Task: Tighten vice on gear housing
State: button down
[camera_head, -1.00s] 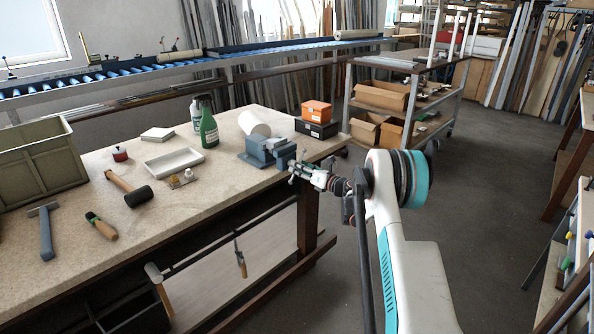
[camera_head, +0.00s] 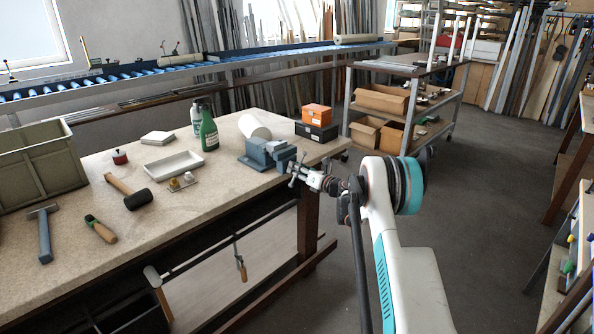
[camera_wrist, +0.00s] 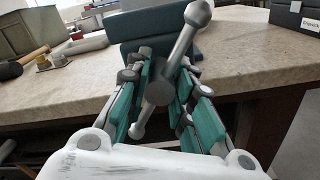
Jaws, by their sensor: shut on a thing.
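The blue-grey vice (camera_head: 256,160) stands at the right front part of the bench top. Its screw end and tommy-bar handle point toward me over the bench edge. My gripper (camera_head: 305,174) is at that end. In the wrist view, its green-padded fingers lie on both sides of the round screw hub and the grey handle bar (camera_wrist: 182,45). The bar slants from upper right to lower left, with a ball at its top end. The gripper is shut on the handle. The vice body (camera_wrist: 140,27) is behind it. I cannot make out a gear housing between the jaws.
Behind the vice are a white roll (camera_head: 254,126), a green bottle (camera_head: 209,134) and stacked orange (camera_head: 317,112) and black boxes (camera_head: 316,131). A white tray (camera_head: 172,163), a mallet (camera_head: 137,198) and other tools lie left. Floor right of the bench is open.

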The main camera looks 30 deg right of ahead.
jog(key=shift+m, duration=0.3)
jog(key=m, duration=0.3)
jog(key=shift+d+m, duration=0.1)
jog(key=shift+m, duration=1.9)
jog(key=c, duration=1.4)
grip_release()
jog(key=shift+d, duration=0.1)
jog(key=shift+o, duration=0.2)
jog(key=shift+s, duration=0.1)
jog(key=v, duration=1.1)
jog(key=shift+s, duration=0.4)
